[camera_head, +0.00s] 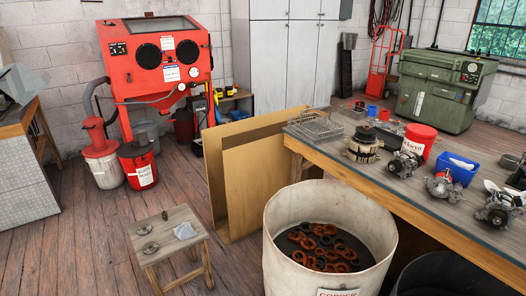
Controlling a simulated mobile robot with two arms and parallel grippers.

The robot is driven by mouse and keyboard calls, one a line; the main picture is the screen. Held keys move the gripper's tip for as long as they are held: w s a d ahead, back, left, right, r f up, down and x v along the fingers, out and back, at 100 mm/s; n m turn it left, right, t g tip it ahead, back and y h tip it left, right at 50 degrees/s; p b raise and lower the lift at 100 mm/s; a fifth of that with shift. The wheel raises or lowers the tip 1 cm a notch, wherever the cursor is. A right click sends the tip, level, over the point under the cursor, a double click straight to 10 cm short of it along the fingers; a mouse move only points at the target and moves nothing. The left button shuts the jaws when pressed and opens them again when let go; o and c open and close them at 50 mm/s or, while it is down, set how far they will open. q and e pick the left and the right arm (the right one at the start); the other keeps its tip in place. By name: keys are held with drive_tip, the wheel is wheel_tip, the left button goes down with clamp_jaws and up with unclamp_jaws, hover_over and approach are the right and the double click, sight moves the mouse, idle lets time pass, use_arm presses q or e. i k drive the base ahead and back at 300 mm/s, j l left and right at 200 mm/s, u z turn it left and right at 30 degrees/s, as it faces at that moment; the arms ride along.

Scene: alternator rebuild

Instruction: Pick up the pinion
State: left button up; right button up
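I cannot pick out the pinion with certainty. Small round grey metal parts (149,248) lie on a low wooden stool (178,215) at the lower left, beside a pale crumpled cloth (185,231). They are too small to tell whether one is a pinion. Several alternator-like metal units, one of them (404,163), stand on the workbench (345,167) at the right, and a pinion among them is not clear either. Neither of my grippers can be made out in this view.
A large pale drum (290,240) of copper-coloured rings stands in front of the bench. Leaning cardboard sheets (235,185) stand between stool and bench. A red cabinet (155,60) is at the back left. A red tub (420,138) and blue bin (456,172) sit on the bench.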

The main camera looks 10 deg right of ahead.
sight(164, 215)
drive_tip(key=i+j+u, duration=0.15)
drive_tip(key=i+j, duration=0.2)
drive_tip(key=i+j+u, duration=0.15)
drive_tip(key=i+j, duration=0.15)
drive_tip(key=i, duration=0.15)
drive_tip(key=i+j+u, duration=0.2)
drive_tip(key=i+j, duration=0.25)
drive_tip(key=i+j+u, duration=0.15)
drive_tip(key=i+j, duration=0.2)
drive_tip(key=i, duration=0.2)
